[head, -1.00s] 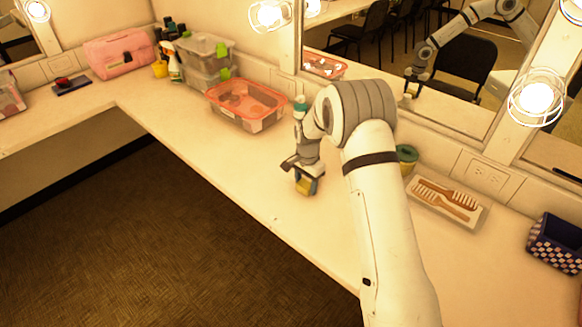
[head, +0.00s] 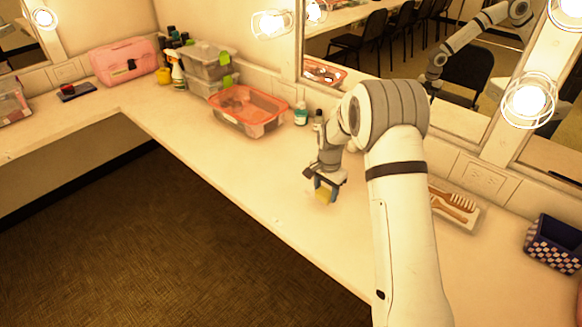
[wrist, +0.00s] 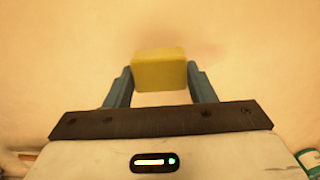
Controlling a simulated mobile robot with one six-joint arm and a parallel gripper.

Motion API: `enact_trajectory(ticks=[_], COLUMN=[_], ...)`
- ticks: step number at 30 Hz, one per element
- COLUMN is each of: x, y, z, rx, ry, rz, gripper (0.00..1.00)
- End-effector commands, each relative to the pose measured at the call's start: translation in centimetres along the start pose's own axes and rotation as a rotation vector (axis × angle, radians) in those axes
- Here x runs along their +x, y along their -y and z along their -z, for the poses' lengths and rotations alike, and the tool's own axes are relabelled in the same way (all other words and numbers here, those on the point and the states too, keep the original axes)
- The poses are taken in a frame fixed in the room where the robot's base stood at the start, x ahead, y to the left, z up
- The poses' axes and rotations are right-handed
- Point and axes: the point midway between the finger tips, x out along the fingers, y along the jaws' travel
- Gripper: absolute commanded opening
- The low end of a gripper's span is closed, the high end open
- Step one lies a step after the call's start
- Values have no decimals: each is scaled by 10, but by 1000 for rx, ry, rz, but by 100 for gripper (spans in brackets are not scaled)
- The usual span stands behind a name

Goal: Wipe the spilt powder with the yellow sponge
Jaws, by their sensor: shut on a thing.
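The yellow sponge (head: 322,196) is held low over the counter in the head view. In the wrist view the sponge (wrist: 159,72) sits between the two blue-grey fingers. My gripper (head: 326,187) is shut on it and points down. I cannot tell whether the sponge touches the counter. A faint darker, pinkish smudge (wrist: 208,50) shows on the pale surface just beyond the sponge's right side in the wrist view; it may be the powder. No clear powder patch shows in the head view.
An orange-rimmed bin (head: 247,112) and a small teal-and-white bottle (head: 301,114) stand left of the gripper along the wall. A tray with brushes (head: 455,206) and a checked box (head: 555,243) are to the right. The counter's front edge drops to the floor.

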Motion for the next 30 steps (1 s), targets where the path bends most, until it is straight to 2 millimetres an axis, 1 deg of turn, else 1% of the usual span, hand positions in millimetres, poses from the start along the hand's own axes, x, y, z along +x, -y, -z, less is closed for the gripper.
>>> enact_trajectory(ticks=[12,16,21,30], x=[-39,-48,-54,-54], y=[0,0,0,0], z=[0,0,-1,-1], rx=[0,0,0,0], ry=[2,2,2,3], rz=[-2,-2,-2,-3], gripper=[25,25,25,25])
